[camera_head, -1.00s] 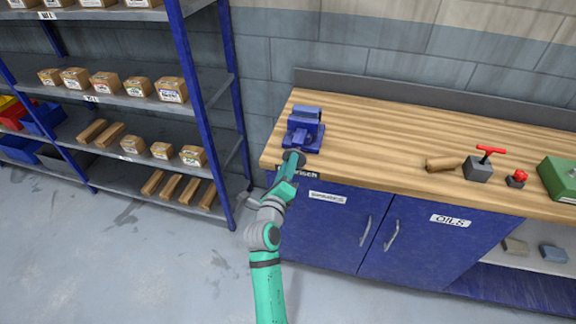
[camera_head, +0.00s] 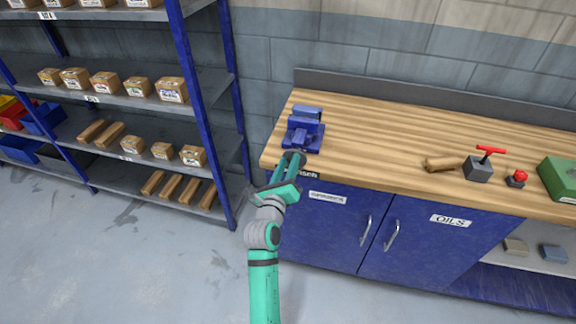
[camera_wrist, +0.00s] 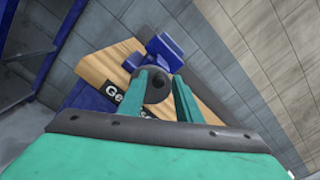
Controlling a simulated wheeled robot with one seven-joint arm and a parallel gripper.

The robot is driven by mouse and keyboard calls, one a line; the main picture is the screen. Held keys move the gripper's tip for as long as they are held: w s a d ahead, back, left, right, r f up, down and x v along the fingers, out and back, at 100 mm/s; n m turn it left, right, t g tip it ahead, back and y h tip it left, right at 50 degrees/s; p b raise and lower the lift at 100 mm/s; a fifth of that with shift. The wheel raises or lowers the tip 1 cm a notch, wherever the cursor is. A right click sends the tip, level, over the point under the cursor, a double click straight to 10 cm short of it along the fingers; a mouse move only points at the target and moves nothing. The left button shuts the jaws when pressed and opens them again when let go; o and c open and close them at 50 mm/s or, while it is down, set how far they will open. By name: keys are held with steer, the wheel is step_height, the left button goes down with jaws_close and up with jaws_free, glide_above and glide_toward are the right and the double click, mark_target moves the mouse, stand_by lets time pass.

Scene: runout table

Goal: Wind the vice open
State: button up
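The blue vice (camera_head: 305,128) stands near the left front corner of the wooden bench. It also shows in the wrist view (camera_wrist: 168,48). Its dark round screw end (camera_wrist: 156,89) faces my gripper. My gripper (camera_head: 291,160) is at the front of the vice, just over the bench edge. Its two green fingers (camera_wrist: 163,92) are apart, one on each side of the round screw end. I cannot tell whether they press on it. The gap between the vice jaws is too small to judge.
The wooden bench top (camera_head: 385,145) is bare right of the vice. Farther right are a brown piece (camera_head: 443,164), a grey block with a red T-handle (camera_head: 479,171), a red knob (camera_head: 517,178) and a green box (camera_head: 560,180). A loaded shelf rack (camera_head: 190,90) stands left.

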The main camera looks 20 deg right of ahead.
steer(key=shift+a+f+m, duration=0.15)
steer(key=shift+m, duration=0.15)
steer(key=shift+m, duration=0.6)
steer(key=shift+s, duration=0.1)
jaws_close()
steer(key=shift+w+a+f+n, duration=0.1)
steer(key=shift+w+a+n, duration=0.05)
steer(key=shift+n, duration=0.7)
steer(key=shift+w+a+f+n, duration=0.1)
steer(key=shift+n, duration=0.75)
steer(key=shift+w+a+f+n, duration=0.1)
steer(key=shift+a+n, duration=0.05)
steer(key=shift+n, duration=0.75)
steer(key=shift+w+a+f+n, duration=0.1)
steer(key=shift+a+n, duration=0.05)
steer(key=shift+n, duration=0.75)
